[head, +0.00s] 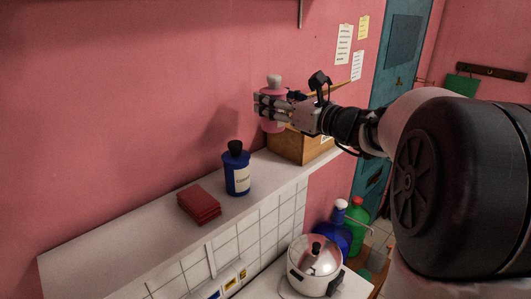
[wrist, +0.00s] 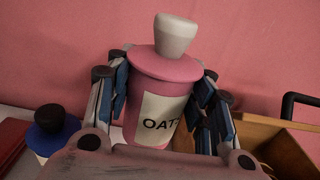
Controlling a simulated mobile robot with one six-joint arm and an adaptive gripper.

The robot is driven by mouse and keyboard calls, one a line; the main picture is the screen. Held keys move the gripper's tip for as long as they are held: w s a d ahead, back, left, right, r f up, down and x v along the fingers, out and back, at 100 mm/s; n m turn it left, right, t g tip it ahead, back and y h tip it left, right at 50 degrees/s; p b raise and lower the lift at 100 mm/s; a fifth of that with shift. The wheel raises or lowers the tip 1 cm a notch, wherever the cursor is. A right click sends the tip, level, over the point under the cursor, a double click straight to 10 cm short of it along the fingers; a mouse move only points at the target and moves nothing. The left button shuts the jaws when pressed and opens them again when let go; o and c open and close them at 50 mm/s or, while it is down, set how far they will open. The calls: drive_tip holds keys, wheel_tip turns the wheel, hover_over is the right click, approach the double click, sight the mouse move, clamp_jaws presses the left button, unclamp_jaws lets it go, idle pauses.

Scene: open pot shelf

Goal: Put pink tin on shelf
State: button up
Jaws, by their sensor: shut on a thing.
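The pink tin (wrist: 151,93) has a label that reads "OAT", a pink lid and a pale knob. It stands upright between the fingers of my gripper (wrist: 162,100) in the wrist view. In the head view my gripper (head: 272,105) is shut around the pink tin (head: 273,92), whose pale knob and pink lid show above the fingers. The shelf (head: 120,246) is a long white ledge along the pink wall. The tin is over the shelf's far part, by the wooden box; the gap beneath it is hard to judge.
A blue bottle (head: 237,175) with a dark cap and a red stack (head: 199,204) stand on the shelf. A wooden box (head: 291,147) sits at its far end. A pot (head: 315,266) with a lid stands below. The shelf's near left part is clear.

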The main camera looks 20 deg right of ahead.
drive_tip(key=f, duration=1.2)
drive_tip(key=shift+w+f, duration=0.2)
drive_tip(key=shift+f, duration=0.15)
drive_tip(key=shift+s+a, duration=0.1)
drive_tip(key=shift+f, duration=0.15)
drive_tip(key=o, duration=1.2)
drive_tip(key=shift+r, duration=0.25)
drive_tip(key=b+v, duration=0.2)
drive_tip(key=v, duration=1)
